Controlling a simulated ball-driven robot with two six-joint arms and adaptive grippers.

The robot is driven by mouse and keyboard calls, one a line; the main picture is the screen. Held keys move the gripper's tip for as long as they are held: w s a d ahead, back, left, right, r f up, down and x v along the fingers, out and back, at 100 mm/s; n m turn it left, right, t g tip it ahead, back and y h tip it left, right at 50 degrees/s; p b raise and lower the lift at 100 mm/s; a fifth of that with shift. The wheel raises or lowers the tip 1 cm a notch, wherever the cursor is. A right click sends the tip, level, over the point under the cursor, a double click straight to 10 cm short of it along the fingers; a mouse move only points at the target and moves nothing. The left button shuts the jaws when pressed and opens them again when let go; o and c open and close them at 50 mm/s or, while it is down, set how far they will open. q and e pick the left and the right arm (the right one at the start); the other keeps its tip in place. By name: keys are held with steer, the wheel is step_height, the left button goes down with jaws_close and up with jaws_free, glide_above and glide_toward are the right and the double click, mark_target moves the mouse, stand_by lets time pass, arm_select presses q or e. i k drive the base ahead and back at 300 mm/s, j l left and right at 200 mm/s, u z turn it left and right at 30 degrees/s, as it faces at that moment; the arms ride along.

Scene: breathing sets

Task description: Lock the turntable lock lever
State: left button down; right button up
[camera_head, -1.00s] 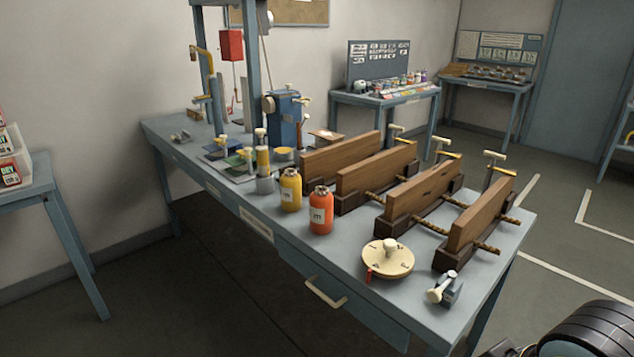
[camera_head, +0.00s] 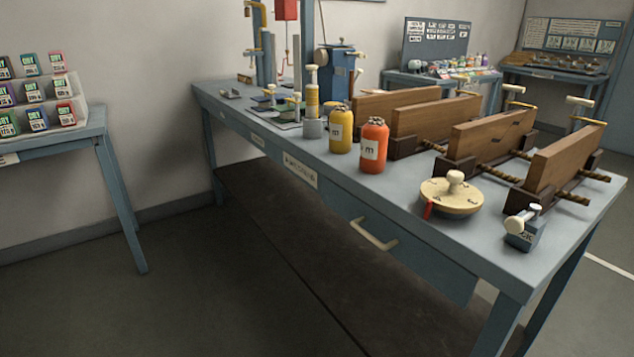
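The turntable (camera_head: 451,197) is a round cream disc with a knob on top and a red pointer at its left edge. It sits near the front right of the long grey-blue workbench (camera_head: 300,150). To its right, near the bench corner, stands a small blue-grey block with a white-knobbed lever (camera_head: 523,227). It looks like the lock lever, but I cannot tell its locked state. Neither of my grippers shows in the view.
Wooden boards in clamps (camera_head: 490,140) stand behind the turntable. A yellow bottle (camera_head: 341,130) and an orange bottle (camera_head: 374,146) stand to its left. A drawer handle (camera_head: 374,234) juts from the bench front. Open floor lies at left, before a table with small boxes (camera_head: 35,105).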

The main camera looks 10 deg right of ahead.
mark_target(514, 225)
steer(key=l+z, duration=0.1)
steer(key=z, duration=0.3)
steer(key=i+z, duration=0.1)
steer(key=z, duration=0.35)
steer(key=l+z, duration=0.1)
steer(key=z, duration=0.3)
